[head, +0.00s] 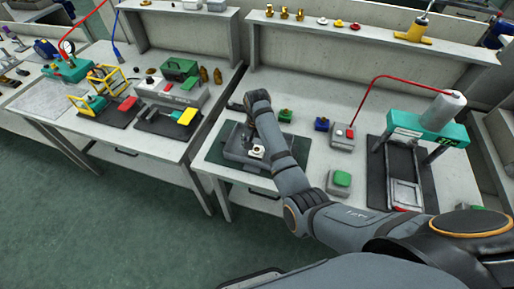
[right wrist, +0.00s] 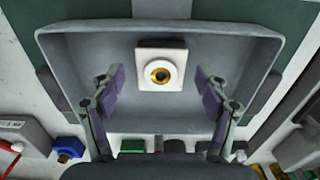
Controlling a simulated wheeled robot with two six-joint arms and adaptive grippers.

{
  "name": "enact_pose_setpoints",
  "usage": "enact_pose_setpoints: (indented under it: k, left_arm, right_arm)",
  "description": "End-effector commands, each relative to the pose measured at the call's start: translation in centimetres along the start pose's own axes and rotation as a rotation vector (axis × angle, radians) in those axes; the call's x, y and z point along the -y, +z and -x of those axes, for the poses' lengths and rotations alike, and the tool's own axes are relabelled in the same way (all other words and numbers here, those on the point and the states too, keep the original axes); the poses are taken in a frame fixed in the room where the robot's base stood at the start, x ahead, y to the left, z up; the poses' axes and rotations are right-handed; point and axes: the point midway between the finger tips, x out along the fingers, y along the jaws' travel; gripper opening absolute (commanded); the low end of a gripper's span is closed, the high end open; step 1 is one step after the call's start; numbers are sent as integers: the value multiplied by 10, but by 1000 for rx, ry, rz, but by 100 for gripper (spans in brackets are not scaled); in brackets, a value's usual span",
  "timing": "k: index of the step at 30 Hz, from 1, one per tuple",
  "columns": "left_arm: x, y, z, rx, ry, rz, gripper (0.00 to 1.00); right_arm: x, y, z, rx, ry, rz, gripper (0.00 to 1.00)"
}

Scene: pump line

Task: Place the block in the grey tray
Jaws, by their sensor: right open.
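A white square block (right wrist: 160,65) with a brass-coloured ring on top lies inside the grey tray (right wrist: 262,60), close to one wall. In the head view the block (head: 257,152) shows near the tray's front side, and the tray (head: 232,150) is partly hidden by my right arm. My right gripper (right wrist: 157,74) is open over the tray, its fingers apart on either side below the block in the right wrist view. Nothing is held between them. My left gripper is not in view.
A green block (head: 286,115) and a blue block (head: 321,124) stand behind and right of the tray. A dark mat lies under the tray.

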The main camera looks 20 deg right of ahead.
Motion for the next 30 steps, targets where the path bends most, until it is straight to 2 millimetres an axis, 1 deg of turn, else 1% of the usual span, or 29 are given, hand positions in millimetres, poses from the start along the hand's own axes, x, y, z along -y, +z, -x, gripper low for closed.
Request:
enact_pose_setpoints:
  k: [2, 8, 9, 11, 12, 13, 15, 18, 30]
  left_arm:
    - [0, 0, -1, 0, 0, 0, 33]
    - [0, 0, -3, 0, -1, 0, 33]
    - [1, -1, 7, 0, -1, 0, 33]
    - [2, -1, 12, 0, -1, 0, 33]
    - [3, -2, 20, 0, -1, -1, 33]
    - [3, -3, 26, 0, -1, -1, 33]
    - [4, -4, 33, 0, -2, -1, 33]
    - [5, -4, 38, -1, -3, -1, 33]
    - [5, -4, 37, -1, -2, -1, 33]
  right_arm:
    - [1, -1, 12, -4, -3, 0, 75]
    - [1, -1, 63, -5, -5, 0, 75]
    - [1, -1, 79, -5, -4, 1, 75]
    - [1, 0, 92, -3, -3, 1, 75]
    - [0, 0, 102, -1, -1, 1, 75]
    - [0, 0, 107, 0, 0, 1, 75]
    - [0, 0, 114, 0, 0, 1, 75]
    - [0, 0, 119, 0, 0, 1, 75]
    - [0, 0, 118, -1, -1, 0, 75]
